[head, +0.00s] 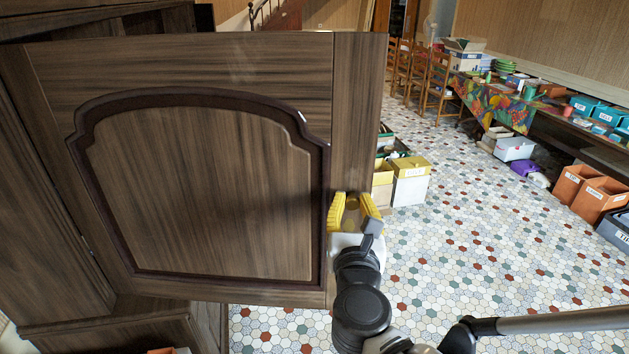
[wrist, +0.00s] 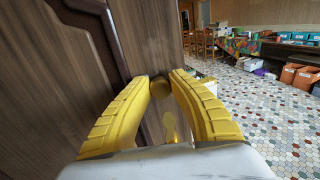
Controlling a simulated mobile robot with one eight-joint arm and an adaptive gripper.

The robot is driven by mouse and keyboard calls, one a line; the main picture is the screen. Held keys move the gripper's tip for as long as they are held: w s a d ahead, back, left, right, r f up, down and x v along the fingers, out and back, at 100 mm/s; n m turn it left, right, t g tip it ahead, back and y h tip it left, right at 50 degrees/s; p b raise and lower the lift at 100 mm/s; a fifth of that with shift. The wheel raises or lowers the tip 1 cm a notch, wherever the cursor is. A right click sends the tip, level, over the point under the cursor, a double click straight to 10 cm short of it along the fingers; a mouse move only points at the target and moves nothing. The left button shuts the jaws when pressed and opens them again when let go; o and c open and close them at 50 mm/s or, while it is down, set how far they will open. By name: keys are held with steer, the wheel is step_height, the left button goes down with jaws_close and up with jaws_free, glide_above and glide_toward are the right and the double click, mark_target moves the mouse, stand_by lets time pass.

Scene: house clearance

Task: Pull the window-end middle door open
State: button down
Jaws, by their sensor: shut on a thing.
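The dark wood door (head: 205,190), with an arched raised panel and darker moulding, fills the left half of the head view. It stands out from the cabinet (head: 110,325), its free edge on the right. My gripper (head: 353,198) is at that edge, below mid-height, its yellow fingers shut on a small round brass-coloured knob (wrist: 160,88). The door also shows at the left of the wrist view (wrist: 50,70). The fingers partly hide the knob, and the door hides most of the cabinet behind it.
White and yellow boxes (head: 410,182) stand on the tiled floor (head: 450,255) just beyond the door's edge. Orange bins (head: 598,197) and a cluttered table (head: 500,103) line the right side. Chairs (head: 438,85) stand at the back. The floor between is clear.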

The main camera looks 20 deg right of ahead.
mark_target(355, 147)
steer(key=c, duration=1.2)
jaws_free()
steer(key=shift+r, duration=0.1)
steer(key=shift+r, duration=4.95)
